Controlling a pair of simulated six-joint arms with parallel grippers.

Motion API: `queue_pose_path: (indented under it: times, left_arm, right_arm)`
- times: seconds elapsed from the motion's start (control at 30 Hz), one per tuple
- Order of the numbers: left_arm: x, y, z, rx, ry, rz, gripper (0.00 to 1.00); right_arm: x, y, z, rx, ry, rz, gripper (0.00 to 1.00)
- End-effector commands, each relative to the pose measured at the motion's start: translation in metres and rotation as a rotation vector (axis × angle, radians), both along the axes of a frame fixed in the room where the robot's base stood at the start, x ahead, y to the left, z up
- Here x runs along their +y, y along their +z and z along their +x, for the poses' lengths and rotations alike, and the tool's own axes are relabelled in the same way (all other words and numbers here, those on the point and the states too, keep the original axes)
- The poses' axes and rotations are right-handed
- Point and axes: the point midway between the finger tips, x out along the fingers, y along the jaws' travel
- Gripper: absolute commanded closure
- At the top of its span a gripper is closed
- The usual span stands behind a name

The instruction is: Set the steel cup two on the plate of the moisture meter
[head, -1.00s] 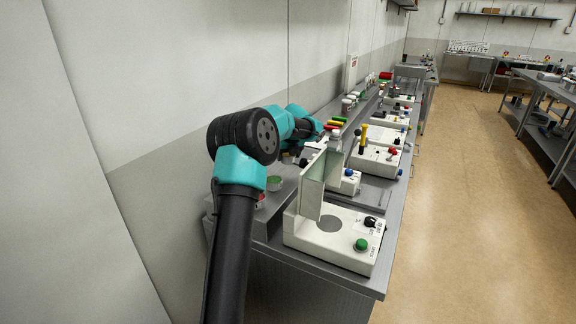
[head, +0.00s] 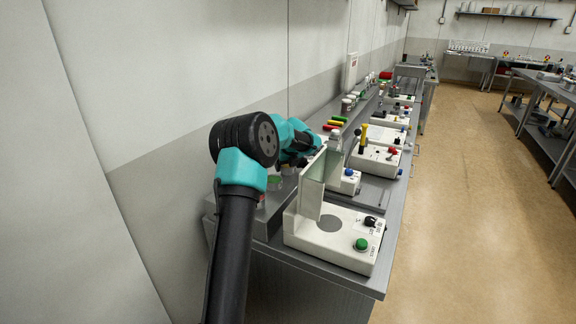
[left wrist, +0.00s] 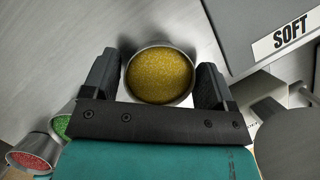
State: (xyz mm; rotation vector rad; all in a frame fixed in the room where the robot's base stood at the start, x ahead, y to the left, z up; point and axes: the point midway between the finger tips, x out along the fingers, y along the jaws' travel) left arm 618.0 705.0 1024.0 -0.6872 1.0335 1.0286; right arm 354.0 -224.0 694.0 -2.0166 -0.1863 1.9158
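A steel cup of yellow grain (left wrist: 160,76) sits between the fingers of my left gripper (left wrist: 158,60) in the left wrist view. The fingers stand apart on either side of its rim, with a narrow gap at the left; contact at the right is unclear. A steel cup of green grain (left wrist: 62,125) and one of red grain (left wrist: 33,153) are at the lower left. No number shows on the cups. In the head view, the white moisture meter (head: 300,236) has a raised lid and a bare grey round plate (head: 330,224). My right gripper is out of view.
The meter's upright lid (head: 312,186) stands between my left arm and the plate. Other instruments (head: 378,158) line the bench behind. A panel labelled SOFT (left wrist: 290,37) is close to the right finger. The wall is at the left.

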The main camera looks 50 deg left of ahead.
Motion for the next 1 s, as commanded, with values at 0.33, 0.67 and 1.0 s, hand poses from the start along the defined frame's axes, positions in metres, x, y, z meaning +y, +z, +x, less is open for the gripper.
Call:
queue_pose_path:
  times: [0.33, 0.67, 1.0]
  left_arm:
    - [0.0, 0.0, 0.0, 0.0, 0.0, 0.0, 0.08]
    - [-0.008, 0.023, -0.004, -0.002, -0.001, 0.001, 0.08]
    - [-0.028, 0.082, -0.015, -0.003, -0.002, 0.001, 0.08]
  right_arm:
    - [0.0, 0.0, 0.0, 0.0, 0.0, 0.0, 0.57]
    - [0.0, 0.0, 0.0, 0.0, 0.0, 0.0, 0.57]
    - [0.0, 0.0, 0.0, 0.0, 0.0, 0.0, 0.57]
